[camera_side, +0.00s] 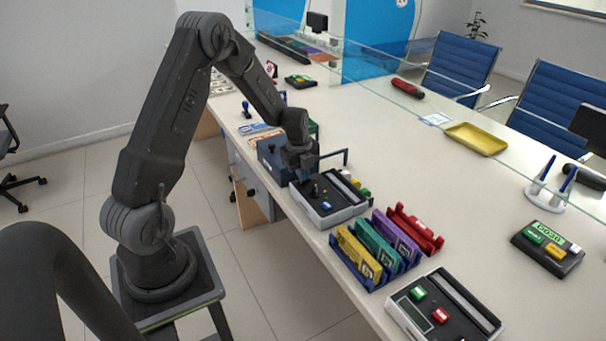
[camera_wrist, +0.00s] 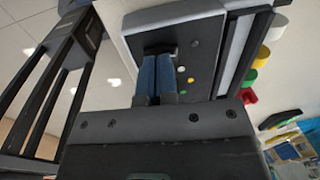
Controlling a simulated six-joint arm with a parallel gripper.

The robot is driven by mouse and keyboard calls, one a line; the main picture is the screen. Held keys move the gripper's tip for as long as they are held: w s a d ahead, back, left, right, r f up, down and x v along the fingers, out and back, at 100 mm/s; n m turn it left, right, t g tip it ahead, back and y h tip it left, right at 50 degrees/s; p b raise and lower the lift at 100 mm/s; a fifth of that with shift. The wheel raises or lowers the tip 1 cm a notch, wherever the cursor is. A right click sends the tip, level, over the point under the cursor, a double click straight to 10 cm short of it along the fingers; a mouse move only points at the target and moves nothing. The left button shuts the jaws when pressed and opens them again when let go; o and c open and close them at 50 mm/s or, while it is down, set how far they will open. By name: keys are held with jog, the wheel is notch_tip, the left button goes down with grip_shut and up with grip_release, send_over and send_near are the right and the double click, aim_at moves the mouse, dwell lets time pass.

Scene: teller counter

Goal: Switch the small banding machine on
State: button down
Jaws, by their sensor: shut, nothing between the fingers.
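A small machine with a grey body and black top (camera_side: 352,211) stands on the counter below my gripper; I take it to be the small banding machine. Its top carries a dark upright lever and a blue part in the side view. In the wrist view its black panel (camera_wrist: 205,52) shows small white, yellow and green dots. My gripper (camera_side: 306,174) is shut and empty, over the panel's far left part. In the wrist view the blue fingers (camera_wrist: 157,78) lie together beside a dark knob or lever (camera_wrist: 160,48). Whether they touch it cannot be told, and the switch position is unclear.
A rack of yellow, green and purple holders (camera_side: 372,262) stands close to the machine's right. A larger machine with green and red buttons (camera_side: 398,307) is nearer the camera. A dark blue box (camera_side: 271,160) stands behind left. A yellow tray (camera_side: 476,139) lies farther back.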

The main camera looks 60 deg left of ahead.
aim_at(300, 182)
notch_tip(300, 182, up, 13)
jog(key=s, duration=0.2)
jog(key=shift+r, duration=0.15)
jog(key=shift+w+t, duration=0.3)
jog(key=shift+w, duration=0.3)
jog(key=f, duration=0.4)
jog(key=w+f, duration=0.1)
jog(key=f, duration=0.4)
jog(key=w+f, duration=0.1)
jog(key=f, duration=0.3)
jog(key=shift+w+f, duration=0.1)
jog(key=shift+f, duration=0.3)
